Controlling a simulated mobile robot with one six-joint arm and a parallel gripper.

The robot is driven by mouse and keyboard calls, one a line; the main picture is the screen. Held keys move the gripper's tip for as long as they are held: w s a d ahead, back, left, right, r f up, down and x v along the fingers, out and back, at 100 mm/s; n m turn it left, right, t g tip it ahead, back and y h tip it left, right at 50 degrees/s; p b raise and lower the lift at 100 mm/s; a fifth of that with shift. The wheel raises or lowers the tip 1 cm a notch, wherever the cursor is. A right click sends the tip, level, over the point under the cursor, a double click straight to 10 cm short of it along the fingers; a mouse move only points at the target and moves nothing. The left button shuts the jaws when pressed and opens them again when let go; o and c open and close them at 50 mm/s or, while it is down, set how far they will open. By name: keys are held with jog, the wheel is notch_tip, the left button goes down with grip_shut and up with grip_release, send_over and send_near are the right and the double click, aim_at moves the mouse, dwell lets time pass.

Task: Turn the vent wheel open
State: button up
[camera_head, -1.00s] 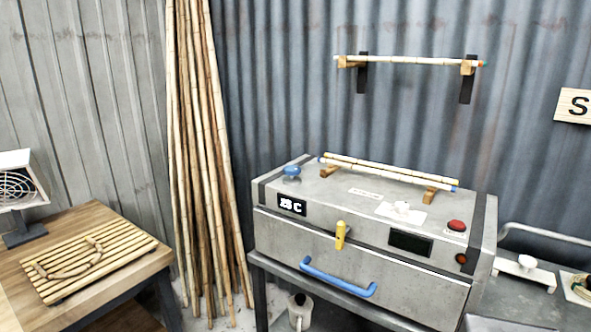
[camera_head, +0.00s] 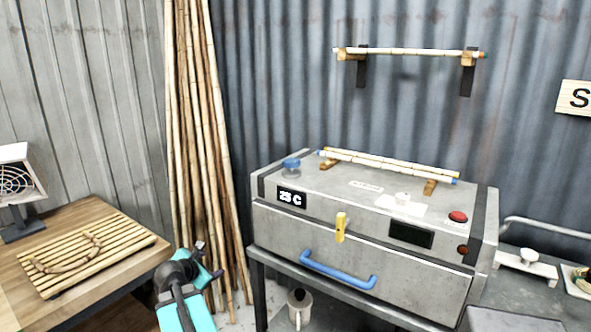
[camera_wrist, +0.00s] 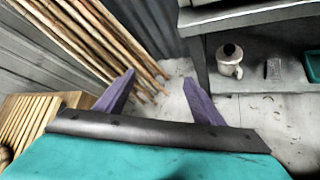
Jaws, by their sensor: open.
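The vent wheel, seemingly the small blue round knob (camera_head: 291,164), sits upright on the back left of the grey metal box's top (camera_head: 325,187). My gripper (camera_head: 209,260) is low and to the left of the box, in front of the bamboo poles and well apart from the wheel. In the wrist view my gripper (camera_wrist: 158,80) shows two purple fingers spread wide with nothing between them. The wheel is not in the wrist view. How far the wheel is turned cannot be told.
A wooden table (camera_head: 130,222) with a slatted rack stands further left.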

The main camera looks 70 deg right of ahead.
jog(key=s+d+r+n+h, duration=0.1)
jog(key=s+d+r, duration=0.25)
jog(key=r, duration=0.25)
jog(key=s+d+r+n+g+h+b, duration=0.1)
jog(key=s+d+r+h, duration=0.1)
jog(key=s+d+r, duration=0.3)
jog(key=s+d+r+n+h, duration=0.1)
jog(key=d+r, duration=0.1)
jog(key=r, duration=0.5)
jog(key=n+g+h, duration=0.2)
jog(key=h, duration=0.1)
send_near(291, 166)
jog(key=d, duration=0.2)
jog(key=w+d, duration=0.1)
jog(key=shift+r+b, duration=0.35)
jog(key=shift+r, duration=0.05)
jog(key=shift+d, duration=0.1)
jog(key=shift+s+d+p, duration=0.2)
jog(key=shift+d+p, duration=0.3)
jog(key=shift+d, duration=2.85)
jog(key=shift+s+d+p, duration=0.15)
jog(key=shift+d+p, duration=0.3)
jog(key=shift+d, duration=2.95)
jog(key=c, duration=1)
jog(key=shift+c, duration=0.2)
